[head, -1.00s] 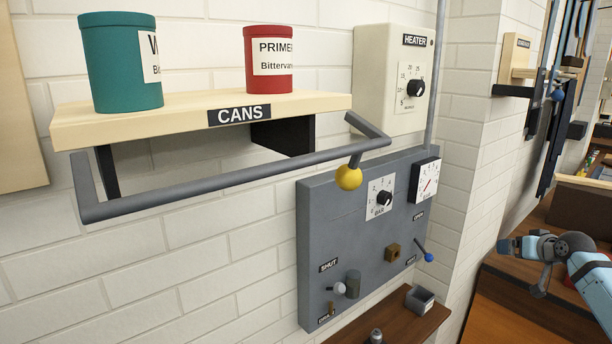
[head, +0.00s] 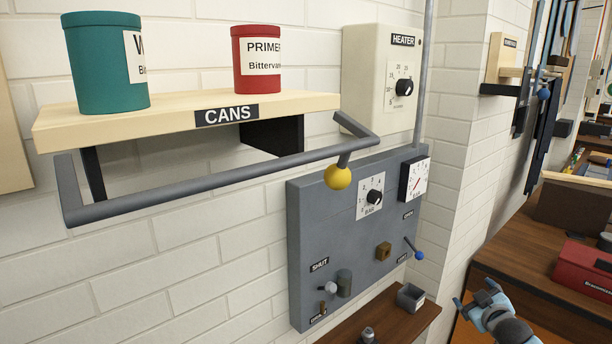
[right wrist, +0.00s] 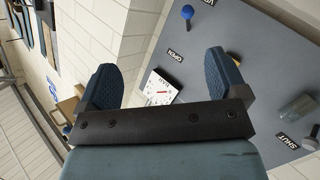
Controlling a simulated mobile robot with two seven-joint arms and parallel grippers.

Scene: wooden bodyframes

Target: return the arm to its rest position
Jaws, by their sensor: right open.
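My right gripper (head: 475,296) is low at the right of the head view, blue with dark parts, in front of the wooden bench. In the right wrist view its two blue fingers (right wrist: 163,78) stand wide apart with nothing between them. Behind them in that view is the grey panel (right wrist: 235,35) with a white dial (right wrist: 160,90). The gripper touches nothing that I can see. My left gripper is not in view.
The grey wall panel (head: 330,240) carries levers and knobs. A small shelf (head: 405,318) is below it. A red box (head: 583,272) sits on the bench (head: 520,250).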

